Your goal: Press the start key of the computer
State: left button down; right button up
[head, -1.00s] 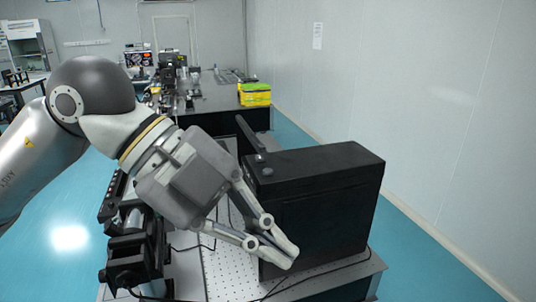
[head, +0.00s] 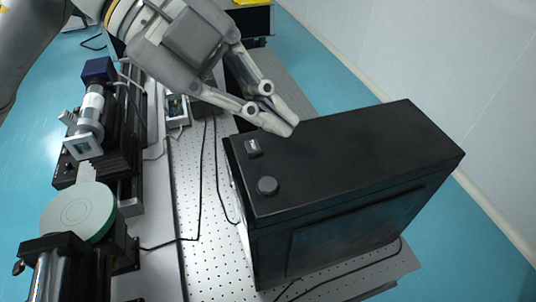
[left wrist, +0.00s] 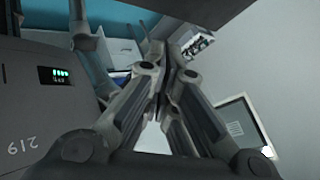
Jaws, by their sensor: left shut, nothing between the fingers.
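The computer is a black box-shaped case (head: 360,150) standing on the perforated optical table (head: 205,250). On its top near the left end are a round dark button (head: 267,186) and a small square switch (head: 253,147) with a light mark. I cannot tell from the markings which is the start key. My left gripper (head: 292,128) is shut and empty. In the head view its fingertips appear over the far left part of the case top, just right of the square switch. Whether they touch it I cannot tell. The closed fingers (left wrist: 160,75) also show in the left wrist view. My right gripper is not in view.
Optical instruments stand left of the case, among them a disc with a green rim (head: 80,212) and a cylinder with a blue end (head: 92,105). Black cables (head: 200,190) run across the table. The blue floor right of the case is clear.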

pick_arm(q)
jog(key=s, duration=0.1)
jog(key=b, duration=0.6)
send_over(267, 189)
notch_tip(267, 189, down, 8)
jog(key=shift+r, duration=0.15)
jog(key=shift+f, duration=0.5)
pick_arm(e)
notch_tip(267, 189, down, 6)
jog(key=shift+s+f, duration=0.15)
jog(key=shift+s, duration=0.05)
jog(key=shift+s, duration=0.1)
pick_arm(q)
jog(key=shift+f+b, duration=0.4)
jog(key=shift+b, duration=0.25)
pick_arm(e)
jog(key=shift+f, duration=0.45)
